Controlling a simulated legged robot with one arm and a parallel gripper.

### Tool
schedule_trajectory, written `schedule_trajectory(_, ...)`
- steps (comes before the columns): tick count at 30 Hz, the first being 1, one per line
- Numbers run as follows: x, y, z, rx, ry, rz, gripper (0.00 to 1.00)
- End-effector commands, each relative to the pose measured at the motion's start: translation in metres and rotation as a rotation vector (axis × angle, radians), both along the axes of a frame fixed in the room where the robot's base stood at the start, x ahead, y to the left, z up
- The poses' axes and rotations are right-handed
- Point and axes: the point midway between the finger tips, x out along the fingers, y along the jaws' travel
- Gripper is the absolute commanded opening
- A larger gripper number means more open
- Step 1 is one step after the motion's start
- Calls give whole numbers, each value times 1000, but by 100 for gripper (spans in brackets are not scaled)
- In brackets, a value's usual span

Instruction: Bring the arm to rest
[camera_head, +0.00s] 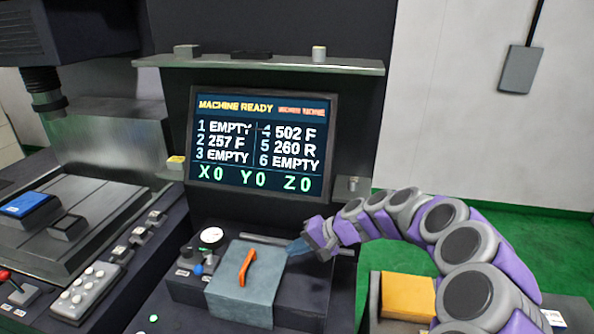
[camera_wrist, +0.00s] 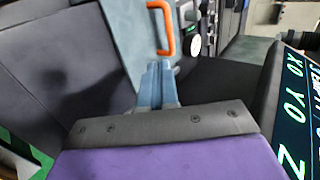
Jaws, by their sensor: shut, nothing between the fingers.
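My purple and grey arm curves in from the lower right in the head view. My gripper (camera_head: 299,246) is shut and empty, with its blue-grey fingers just right of the grey-blue box (camera_head: 238,296) with the orange handle (camera_head: 246,267). In the wrist view the shut fingers (camera_wrist: 154,75) point toward this box (camera_wrist: 128,30) and its orange handle (camera_wrist: 163,28). I cannot tell whether the fingertips touch the box.
A screen (camera_head: 262,145) reading "MACHINE READY" stands behind the gripper. A shelf (camera_head: 260,64) with small items is above it. A gauge (camera_head: 211,237) and knobs sit left of the box. A yellow block (camera_head: 407,296) lies beneath my arm. Green floor (camera_head: 540,245) is open at right.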

Motion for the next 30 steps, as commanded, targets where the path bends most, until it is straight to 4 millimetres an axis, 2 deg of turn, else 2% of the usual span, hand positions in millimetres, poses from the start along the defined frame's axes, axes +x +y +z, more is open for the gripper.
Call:
schedule_trajectory(2,-9,2,9,-4,-7,21,0)
schedule_trajectory(5,-35,11,26,-29,-15,81,0)
schedule_trajectory(9,-91,19,53,-105,-30,190,0)
schedule_trajectory(14,-154,13,67,-229,-32,285,0)
schedule_trajectory(20,-234,-21,66,-415,-1,358,0)
schedule_trajectory(30,-354,-109,45,-742,128,326,0)
